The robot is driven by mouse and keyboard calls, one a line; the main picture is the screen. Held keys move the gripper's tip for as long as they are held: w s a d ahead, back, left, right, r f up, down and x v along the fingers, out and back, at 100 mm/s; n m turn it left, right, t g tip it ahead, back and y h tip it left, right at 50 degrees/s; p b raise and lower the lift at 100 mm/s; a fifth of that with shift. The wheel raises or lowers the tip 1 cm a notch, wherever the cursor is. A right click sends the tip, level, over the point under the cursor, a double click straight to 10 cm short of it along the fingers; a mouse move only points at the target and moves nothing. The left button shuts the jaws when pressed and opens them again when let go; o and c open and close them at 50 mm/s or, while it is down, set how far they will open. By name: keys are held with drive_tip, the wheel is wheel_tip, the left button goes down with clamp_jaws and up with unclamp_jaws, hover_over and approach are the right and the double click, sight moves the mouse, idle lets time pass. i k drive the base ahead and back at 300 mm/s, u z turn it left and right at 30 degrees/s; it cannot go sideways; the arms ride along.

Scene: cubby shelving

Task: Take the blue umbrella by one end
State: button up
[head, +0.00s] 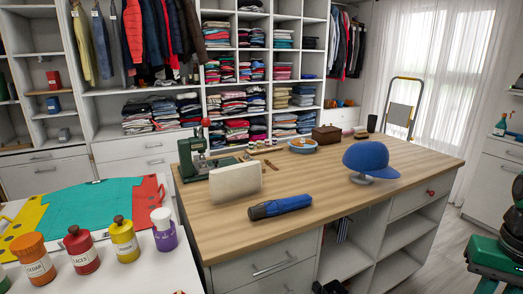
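The blue umbrella (280,207) lies folded on the wooden top of the island counter (330,180), near its front edge. It is short and lies nearly crosswise, with a dark end at the left and its blue end at the right. Nothing touches it. A small black shape at the bottom edge of the head view, below the counter top, may be part of my gripper. It is mostly cut off, so its fingers cannot be made out.
A cream block (235,181) and a green machine (195,155) stand behind the umbrella to the left. A blue cap (366,157) sits on a stand to the right. Several paint-like bottles (124,240) stand on the white table at left. The counter right of the umbrella is clear.

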sight(275, 208)
drive_tip(key=z, duration=0.65)
drive_tip(key=i, duration=1.4)
drive_tip(key=u, duration=0.55)
